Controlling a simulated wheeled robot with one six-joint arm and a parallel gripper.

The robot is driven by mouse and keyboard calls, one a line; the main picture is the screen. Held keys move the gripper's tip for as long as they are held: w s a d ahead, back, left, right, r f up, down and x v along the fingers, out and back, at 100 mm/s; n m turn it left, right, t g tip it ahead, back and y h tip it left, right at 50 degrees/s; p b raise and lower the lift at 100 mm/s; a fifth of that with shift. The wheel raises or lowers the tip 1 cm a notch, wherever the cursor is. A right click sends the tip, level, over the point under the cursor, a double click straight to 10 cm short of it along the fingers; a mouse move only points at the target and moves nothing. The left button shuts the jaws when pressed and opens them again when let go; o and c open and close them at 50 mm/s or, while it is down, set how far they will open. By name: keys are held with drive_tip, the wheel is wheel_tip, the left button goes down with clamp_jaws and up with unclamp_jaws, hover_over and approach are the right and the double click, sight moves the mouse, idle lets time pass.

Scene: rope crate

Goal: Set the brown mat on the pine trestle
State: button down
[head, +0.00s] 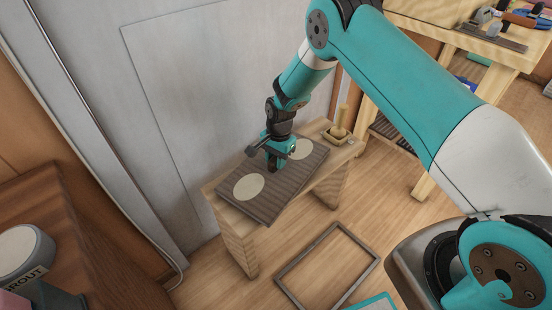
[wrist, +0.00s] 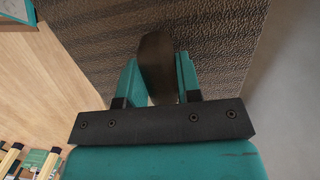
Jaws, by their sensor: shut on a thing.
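The brown mat (head: 283,188) is a dark ribbed rectangle with two cream discs on it. It lies over the top of the pine trestle (head: 222,205), its near edge overhanging the trestle's front. I cannot tell whether it touches the top or hovers just above it. My gripper (head: 273,166) points down at the mat's middle, between the discs. In the wrist view my gripper (wrist: 158,75) is shut on a dark brown upright tab (wrist: 157,62) at the mat, whose ribbed surface (wrist: 100,40) fills the background. The tab's join with the mat is hidden.
A small wooden block with a peg (head: 339,132) stands at the trestle's right end. A grey frame (head: 327,265) lies on the floor in front. A grey wall panel (head: 175,90) is behind. A dark cabinet (head: 75,235) is at left, a workbench (head: 470,45) at upper right.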

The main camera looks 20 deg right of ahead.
drive_tip(key=shift+f+b, duration=0.35)
drive_tip(key=shift+f, duration=0.15)
drive_tip(key=c, duration=0.7)
unclamp_jaws()
drive_tip(key=r+p, duration=0.1)
drive_tip(key=r, duration=0.4)
drive_tip(key=w+d+r+p, duration=0.1)
drive_tip(key=r, duration=0.5)
drive_tip(key=r+p, duration=0.1)
drive_tip(key=r, duration=0.5)
drive_tip(key=shift+w+d+r, duration=0.15)
drive_tip(key=shift+d, duration=0.2)
